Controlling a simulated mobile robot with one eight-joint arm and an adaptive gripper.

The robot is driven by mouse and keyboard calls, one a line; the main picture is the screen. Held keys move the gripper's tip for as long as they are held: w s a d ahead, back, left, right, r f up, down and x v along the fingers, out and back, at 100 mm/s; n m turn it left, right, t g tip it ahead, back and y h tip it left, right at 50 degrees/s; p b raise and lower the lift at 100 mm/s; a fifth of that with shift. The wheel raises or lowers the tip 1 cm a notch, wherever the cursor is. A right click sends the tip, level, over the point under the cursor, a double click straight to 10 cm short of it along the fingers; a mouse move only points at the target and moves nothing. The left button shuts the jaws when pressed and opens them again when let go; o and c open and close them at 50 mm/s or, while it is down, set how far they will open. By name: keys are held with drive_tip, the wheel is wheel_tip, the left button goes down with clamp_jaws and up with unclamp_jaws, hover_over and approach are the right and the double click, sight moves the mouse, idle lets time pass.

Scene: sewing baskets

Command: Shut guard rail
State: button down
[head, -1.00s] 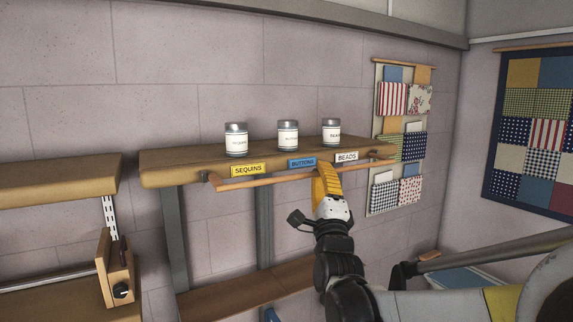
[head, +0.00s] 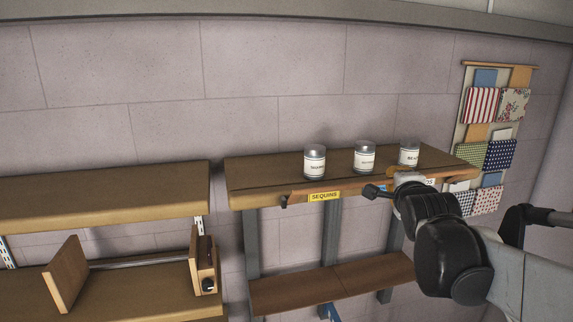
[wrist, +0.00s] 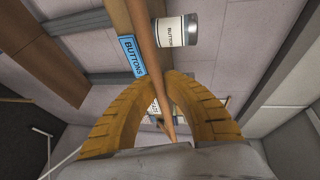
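The guard rail (head: 350,184) is a thin wooden rod along the front edge of the upper shelf (head: 265,172), close to the shelf front. In the wrist view the rail (wrist: 148,42) runs between the two curved yellow fingers of my gripper (wrist: 161,78). The fingertips meet the rail from both sides, beside the blue BUTTONS label (wrist: 131,56). In the head view my gripper (head: 393,172) is at the right half of the rail, mostly hidden by my wrist. Three lidded jars (head: 315,162) stand on the shelf behind the rail.
The yellow SEQUINS label (head: 324,196) is on the shelf front. A lower shelf (head: 300,290) lies beneath. At left are another shelf (head: 100,190) and a wooden holder with a rod (head: 65,275). A fabric wall organiser (head: 485,135) hangs at right, near my arm.

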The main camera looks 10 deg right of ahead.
drive_tip(key=w+r+g+p, duration=0.1)
drive_tip(key=g, duration=0.1)
drive_tip(key=w+n+g+p, duration=0.1)
drive_tip(key=w+g+p, duration=0.1)
drive_tip(key=g, duration=0.1)
drive_tip(key=w+r+n+g+y+p, duration=0.1)
drive_tip(key=w+g+p, duration=0.1)
drive_tip(key=g, duration=0.1)
drive_tip(key=shift+w+r, duration=0.1)
drive_tip(key=shift+r, duration=0.25)
idle(0.4)
drive_tip(key=c, duration=1.6)
unclamp_jaws()
drive_tip(key=shift+c, duration=0.2)
drive_tip(key=shift+o, duration=0.9)
drive_tip(key=shift+s, duration=0.2)
